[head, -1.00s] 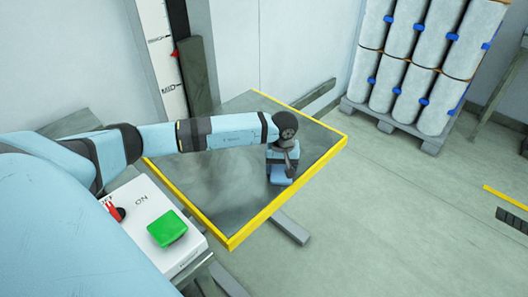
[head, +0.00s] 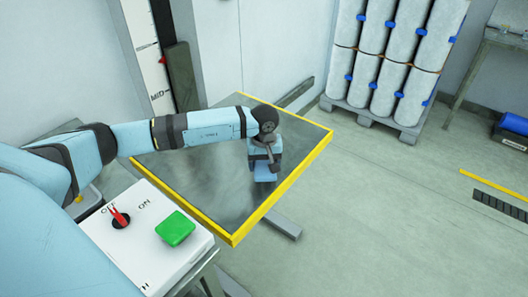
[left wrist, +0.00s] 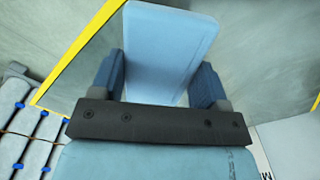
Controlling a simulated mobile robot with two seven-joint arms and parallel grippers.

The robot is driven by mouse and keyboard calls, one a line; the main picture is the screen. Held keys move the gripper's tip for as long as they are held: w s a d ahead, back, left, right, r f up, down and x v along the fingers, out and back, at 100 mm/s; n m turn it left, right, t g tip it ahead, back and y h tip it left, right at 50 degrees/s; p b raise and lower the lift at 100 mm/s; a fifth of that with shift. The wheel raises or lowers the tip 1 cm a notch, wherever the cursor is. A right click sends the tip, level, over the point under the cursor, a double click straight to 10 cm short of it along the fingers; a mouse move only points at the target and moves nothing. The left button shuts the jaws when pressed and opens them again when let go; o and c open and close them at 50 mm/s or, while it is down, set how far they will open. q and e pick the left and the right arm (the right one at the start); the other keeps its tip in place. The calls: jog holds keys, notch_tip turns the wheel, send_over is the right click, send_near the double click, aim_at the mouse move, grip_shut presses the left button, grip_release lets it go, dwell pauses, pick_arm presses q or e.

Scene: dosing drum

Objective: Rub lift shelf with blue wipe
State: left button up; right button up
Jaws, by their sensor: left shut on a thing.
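The lift shelf (head: 215,200) is a dark grey plate with a yellow edge, in the middle of the head view. Faint pale haze shows on its surface. My left gripper (head: 264,158) is over the right part of the shelf, pointing down. It is shut on the blue wipe (head: 265,174), a light blue block low at the shelf surface; I cannot tell if it touches. In the left wrist view the blue wipe (left wrist: 170,35) sits between the two dark blue fingers, with the shelf (left wrist: 95,75) behind it. My right gripper is not in view.
A white control box (head: 150,235) with a red switch (head: 120,218) and green button (head: 175,229) stands at the near left. A marked scale (head: 153,60) is on the wall behind. A pallet (head: 375,119) of white cylinders stands at the back right. The right floor is mostly clear.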

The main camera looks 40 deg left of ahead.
pick_arm(q)
jog(key=shift+s+r+p, duration=0.1)
jog(key=shift+r+p, duration=0.6)
jog(key=shift+r, duration=1.25)
